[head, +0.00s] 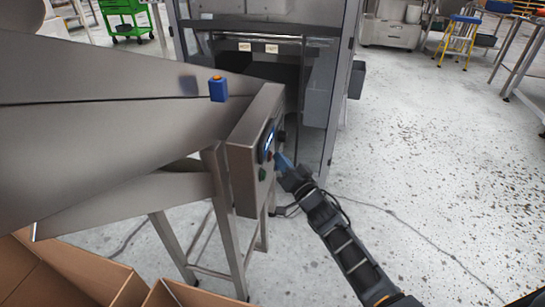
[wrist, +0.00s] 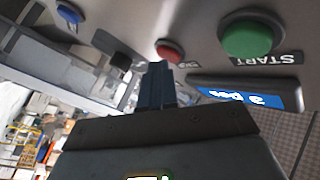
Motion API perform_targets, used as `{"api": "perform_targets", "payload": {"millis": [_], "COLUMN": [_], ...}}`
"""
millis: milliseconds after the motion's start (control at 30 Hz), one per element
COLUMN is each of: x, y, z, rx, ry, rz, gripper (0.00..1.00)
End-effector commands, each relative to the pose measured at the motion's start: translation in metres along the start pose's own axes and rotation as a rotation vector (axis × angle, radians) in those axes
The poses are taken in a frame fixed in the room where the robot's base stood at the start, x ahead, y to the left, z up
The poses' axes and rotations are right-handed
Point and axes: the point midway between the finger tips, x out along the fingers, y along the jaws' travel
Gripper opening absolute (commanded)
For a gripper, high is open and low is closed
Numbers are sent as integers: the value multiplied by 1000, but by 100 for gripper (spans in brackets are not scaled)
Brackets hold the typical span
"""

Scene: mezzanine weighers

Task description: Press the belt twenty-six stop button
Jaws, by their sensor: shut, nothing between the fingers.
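A grey control box (head: 250,150) is fixed to the end of a steel chute in the head view. Its face shows close up in the wrist view, with a red button (wrist: 170,50) and a larger green button (wrist: 248,36) marked START. The label by the red button is mostly hidden behind my fingers, so I cannot read it. My gripper (head: 284,161) is shut and empty in front of the box face. In the wrist view its fingertips (wrist: 158,68) appear just below the red button; I cannot tell whether they touch.
A blue button (wrist: 68,14), a black knob (wrist: 122,60) and a blue display (wrist: 245,94) share the panel. A small blue box with an orange top (head: 218,90) sits on the chute. Cardboard boxes (head: 75,275) stand below left.

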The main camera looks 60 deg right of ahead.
Motion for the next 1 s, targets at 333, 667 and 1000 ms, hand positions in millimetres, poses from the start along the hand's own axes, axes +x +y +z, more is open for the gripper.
{"api": "perform_targets", "payload": {"millis": [333,667,1000], "x": [-10,-11,-29], "y": [6,8,20], "z": [-8,-8,-22], "rx": [0,0,-1], "ry": [0,0,-1], "rz": [-1,0,2], "gripper": [0,0,0]}}
